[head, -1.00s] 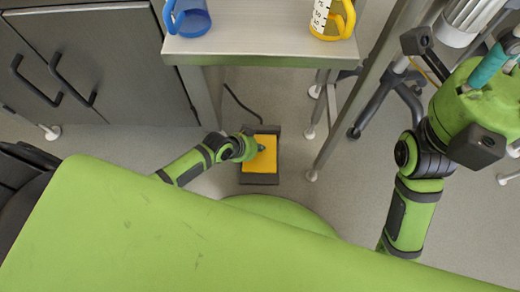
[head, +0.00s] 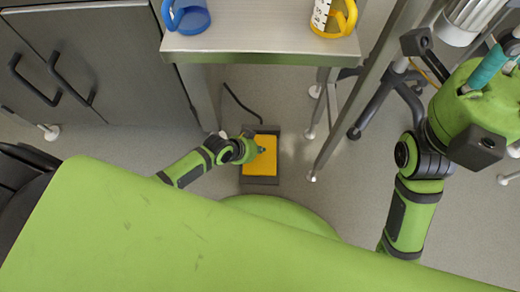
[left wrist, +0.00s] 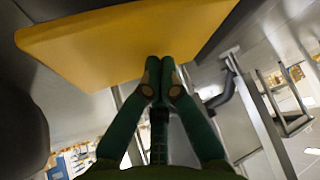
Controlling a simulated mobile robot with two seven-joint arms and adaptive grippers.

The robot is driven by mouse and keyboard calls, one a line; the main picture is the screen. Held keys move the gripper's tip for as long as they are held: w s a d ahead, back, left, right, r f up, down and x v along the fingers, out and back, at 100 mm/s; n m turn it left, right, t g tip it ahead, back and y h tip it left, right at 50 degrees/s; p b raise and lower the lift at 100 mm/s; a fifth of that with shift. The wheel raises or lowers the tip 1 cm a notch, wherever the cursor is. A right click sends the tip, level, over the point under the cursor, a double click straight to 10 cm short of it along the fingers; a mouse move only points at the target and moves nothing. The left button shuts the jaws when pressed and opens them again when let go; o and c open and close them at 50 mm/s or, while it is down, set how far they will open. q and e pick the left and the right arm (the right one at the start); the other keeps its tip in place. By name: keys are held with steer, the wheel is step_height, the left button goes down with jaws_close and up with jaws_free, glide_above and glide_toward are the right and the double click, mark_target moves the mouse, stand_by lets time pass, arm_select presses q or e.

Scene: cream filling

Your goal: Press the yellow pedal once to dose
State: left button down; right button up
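The yellow pedal (head: 267,168) lies in a dark grey housing on the floor below the steel table. It fills the upper left of the left wrist view (left wrist: 110,45). My left gripper (head: 261,150) reaches in from the left, with its tips over the pedal in the head view. In the wrist view its two fingers (left wrist: 160,65) are together at the tips with nothing between them, right at the pedal's edge. Whether they touch it, and whether the pedal is pressed down, I cannot tell. My right arm is at the right; its fingers do not show clearly.
The steel table (head: 262,42) stands above the pedal, with a blue jug (head: 187,18) and a yellow-handled measuring jug (head: 333,17) on it. A table leg (head: 312,150) is right of the pedal. A grey cabinet (head: 90,60) stands at the left.

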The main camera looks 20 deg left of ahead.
arm_select(q)
steer(key=shift+s+f, duration=0.5)
steer(key=shift+f, duration=0.25)
steer(key=shift+r, duration=0.1)
steer(key=r+p, duration=0.2)
steer(key=r, duration=0.1)
steer(key=shift+w+a+p, duration=0.15)
steer(key=shift+w+p, duration=0.2)
steer(key=shift+w, duration=0.05)
steer(key=shift+w+r+p, duration=0.15)
steer(key=shift+r+p, duration=0.15)
steer(key=shift+r, duration=0.1)
steer(key=shift+w, duration=0.1)
steer(key=r+p, duration=0.2)
steer(key=w+r+p, duration=0.1)
steer(key=r+p, duration=0.1)
steer(key=r, duration=0.1)
steer(key=shift+w+a, duration=0.15)
